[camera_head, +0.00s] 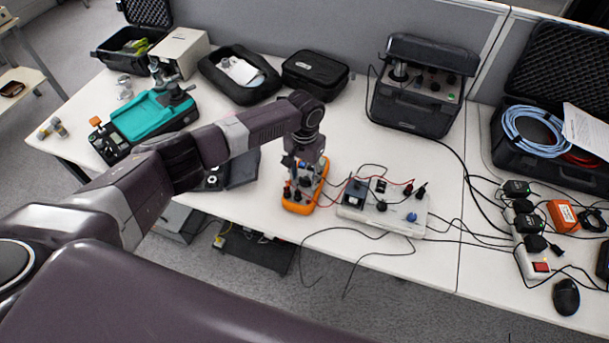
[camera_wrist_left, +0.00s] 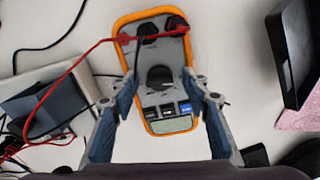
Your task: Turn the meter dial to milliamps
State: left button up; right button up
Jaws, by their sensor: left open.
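The orange and grey meter (camera_head: 303,199) lies on the white table near its front edge, left of a white board with instruments. In the left wrist view the meter (camera_wrist_left: 157,99) lies face up, with its dark round dial (camera_wrist_left: 160,78) near the middle and red and black leads plugged in at its far end. My left gripper (camera_head: 300,180) is over the meter and hides part of it in the head view. In the left wrist view the gripper (camera_wrist_left: 158,88) is open, one finger on each side of the meter, with nothing between the fingers but the view of the meter below. The dial's setting is too small to read.
The white board (camera_head: 385,213) with wires stands just right of the meter. An open black tray (camera_head: 240,172) is left of it. A black instrument case (camera_head: 420,95) and pouches stand at the back. Loose cables cross the table's front edge.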

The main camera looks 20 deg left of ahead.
pick_arm(q)
jog(key=shift+c, duration=0.2)
jog(key=c, duration=1.1)
jog(key=shift+m, duration=0.3)
jog(key=m, duration=0.3)
jog(key=shift+w+m, duration=0.1)
jog(key=shift+m, duration=1.9)
jog(key=o, duration=1.1)
